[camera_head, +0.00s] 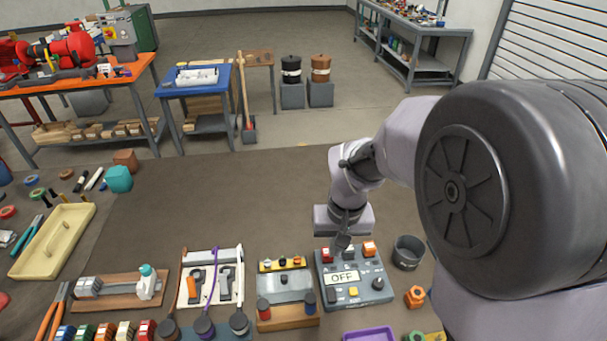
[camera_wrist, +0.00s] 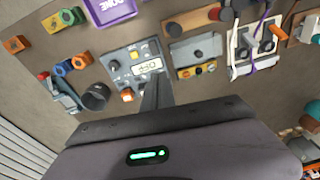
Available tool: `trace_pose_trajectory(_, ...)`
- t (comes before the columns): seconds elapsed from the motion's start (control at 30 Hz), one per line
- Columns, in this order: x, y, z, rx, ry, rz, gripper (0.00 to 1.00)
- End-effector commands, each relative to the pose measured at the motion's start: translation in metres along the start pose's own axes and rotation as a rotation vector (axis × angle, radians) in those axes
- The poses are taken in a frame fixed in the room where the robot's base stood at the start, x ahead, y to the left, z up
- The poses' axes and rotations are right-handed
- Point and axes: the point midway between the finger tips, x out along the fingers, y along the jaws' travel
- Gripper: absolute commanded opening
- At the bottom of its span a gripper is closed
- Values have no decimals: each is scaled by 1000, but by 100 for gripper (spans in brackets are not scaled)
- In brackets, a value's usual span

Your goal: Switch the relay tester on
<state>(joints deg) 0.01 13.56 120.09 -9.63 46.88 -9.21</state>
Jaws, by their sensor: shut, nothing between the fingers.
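The relay tester (camera_head: 354,290) is a grey box at the front of the bench. Its display (camera_head: 343,278) reads OFF. Red and orange parts sit along its back edge, a dark knob is at the right, and a yellow button (camera_head: 353,292) is at the front. In the wrist view the tester (camera_wrist: 122,56) appears upside down, ahead of my fingers. My gripper (camera_head: 342,242) is shut and empty, pointing down at the tester's back edge. Its fingers (camera_wrist: 156,90) hide part of that edge in the wrist view. I cannot tell whether they touch it.
A dark round cup (camera_head: 408,252) stands just right of the tester, with an orange nut (camera_head: 414,296) in front of it. A device with a yellow strip (camera_head: 283,265) stands close on the left. A purple tray (camera_head: 370,335) lies in front. The bench behind is clear.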

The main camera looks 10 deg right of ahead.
Motion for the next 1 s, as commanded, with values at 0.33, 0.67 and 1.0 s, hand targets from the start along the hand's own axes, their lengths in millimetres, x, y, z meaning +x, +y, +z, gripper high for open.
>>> trace_pose_trajectory(0.33,59,6,-19,-89,-103,34,0)
trace_pose_trajectory(0.67,67,7,-17,-87,-105,34,0)
trace_pose_trajectory(1.0,138,10,-8,-87,-107,34,0)
